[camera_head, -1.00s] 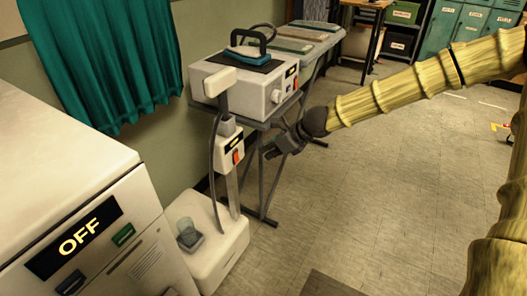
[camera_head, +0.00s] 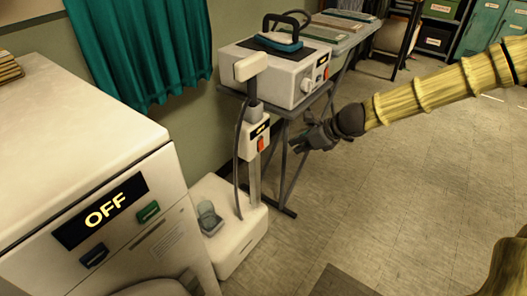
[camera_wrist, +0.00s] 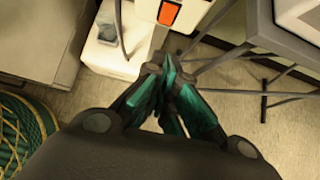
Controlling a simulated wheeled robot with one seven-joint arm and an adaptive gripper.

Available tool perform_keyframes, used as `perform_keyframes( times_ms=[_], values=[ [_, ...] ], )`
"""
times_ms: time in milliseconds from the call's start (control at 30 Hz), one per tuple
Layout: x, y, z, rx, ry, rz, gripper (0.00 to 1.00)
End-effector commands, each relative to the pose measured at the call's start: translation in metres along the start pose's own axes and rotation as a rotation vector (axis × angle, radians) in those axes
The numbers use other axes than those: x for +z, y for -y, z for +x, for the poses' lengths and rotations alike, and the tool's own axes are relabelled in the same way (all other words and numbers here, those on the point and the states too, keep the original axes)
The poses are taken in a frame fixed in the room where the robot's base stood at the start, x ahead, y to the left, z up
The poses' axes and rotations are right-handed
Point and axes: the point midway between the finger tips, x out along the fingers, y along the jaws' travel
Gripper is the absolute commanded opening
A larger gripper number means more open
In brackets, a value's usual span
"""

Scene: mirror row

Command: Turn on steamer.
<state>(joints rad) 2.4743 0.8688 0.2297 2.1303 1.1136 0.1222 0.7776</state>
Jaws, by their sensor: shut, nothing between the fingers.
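The steamer (camera_head: 232,225) is a white floor unit with an upright pole, a white head on top and a small water cup on its base. A white control box on its pole carries an orange-red switch (camera_head: 261,145) and a small dark display, too small to read. The switch also shows at the top of the wrist view (camera_wrist: 168,14). My gripper (camera_head: 296,148) is shut and empty, to the right of the control box and apart from it. In the wrist view my gripper's fingertips (camera_wrist: 168,68) meet below the switch in the picture.
A white machine (camera_head: 80,175) with an "OFF" display and green and dark buttons stands at the left front. Behind the steamer, a white box (camera_head: 275,72) with a teal iron on top sits on a folding-legged stand. Open tiled floor (camera_head: 400,200) lies to the right.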

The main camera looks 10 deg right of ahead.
Motion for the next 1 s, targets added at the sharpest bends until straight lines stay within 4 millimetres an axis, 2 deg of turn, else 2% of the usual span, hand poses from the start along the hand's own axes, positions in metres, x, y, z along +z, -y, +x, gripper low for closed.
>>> perform_keyframes(
  times_ms=[200,567,767,1000],
  values=[
    [-0.014,0.004,-0.007,-0.007,0.004,0.014,0.00],
    [-0.015,0.004,-0.007,-0.007,0.003,0.015,0.00],
    [-0.016,0.004,0.004,-0.006,0.003,0.015,0.00],
    [-0.017,0.004,0.029,-0.007,0.002,0.015,0.00]
  ],
)
